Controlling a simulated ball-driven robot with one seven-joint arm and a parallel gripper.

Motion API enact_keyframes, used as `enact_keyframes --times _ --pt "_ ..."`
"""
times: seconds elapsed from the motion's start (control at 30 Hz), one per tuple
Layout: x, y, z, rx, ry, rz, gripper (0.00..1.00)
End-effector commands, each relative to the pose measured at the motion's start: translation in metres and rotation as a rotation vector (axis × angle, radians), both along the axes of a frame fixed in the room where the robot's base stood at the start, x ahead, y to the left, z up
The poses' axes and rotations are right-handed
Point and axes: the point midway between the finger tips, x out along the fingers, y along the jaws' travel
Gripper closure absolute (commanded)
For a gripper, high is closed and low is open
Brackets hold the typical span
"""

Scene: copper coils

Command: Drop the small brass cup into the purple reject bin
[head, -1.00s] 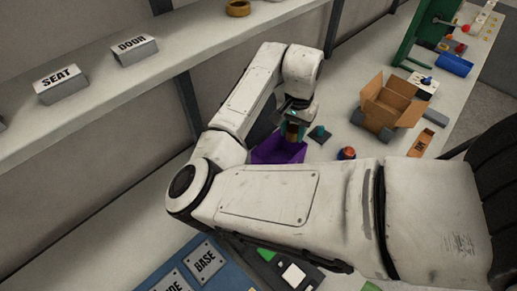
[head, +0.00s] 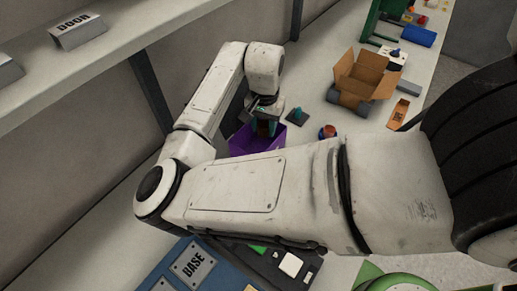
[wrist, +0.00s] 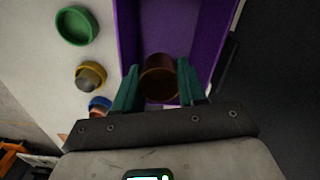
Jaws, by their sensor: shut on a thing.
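The small brass cup (wrist: 158,82) looks brown and coppery in the wrist view, with its dark round mouth facing the camera. My gripper (wrist: 160,90) has teal fingers shut on it from both sides. The purple reject bin (wrist: 128,28) lies behind and below the cup in the wrist view, and the cup appears within its walls. In the head view my gripper (head: 265,127) points down at the purple bin (head: 258,143), over its opening. The cup is mostly hidden there by the fingers. I cannot tell its exact height above the bin floor.
In the wrist view a green cup (wrist: 77,25), a yellow-rimmed cup (wrist: 90,75) and a blue-and-red item (wrist: 99,104) stand left of the bin. In the head view a teal piece (head: 297,115) and an open cardboard box (head: 367,75) are to the right.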

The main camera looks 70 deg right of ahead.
Motion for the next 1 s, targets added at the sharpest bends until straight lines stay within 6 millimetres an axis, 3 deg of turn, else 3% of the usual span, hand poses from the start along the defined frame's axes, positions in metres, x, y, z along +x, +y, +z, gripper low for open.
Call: enact_keyframes --times 0.17,0.2,0.5,0.77,1.0 --pt "0.0 0.0 0.001 0.0 0.0 0.0 0.88" --pt "0.0 0.0 0.001 0.0 0.0 0.0 0.58" --pt "0.0 0.0 0.001 0.0 0.0 0.0 0.3" --pt "-0.001 0.0 0.002 0.0 0.002 -0.002 0.3" --pt "0.0 -0.001 0.03 -0.002 -0.001 -0.003 0.3"
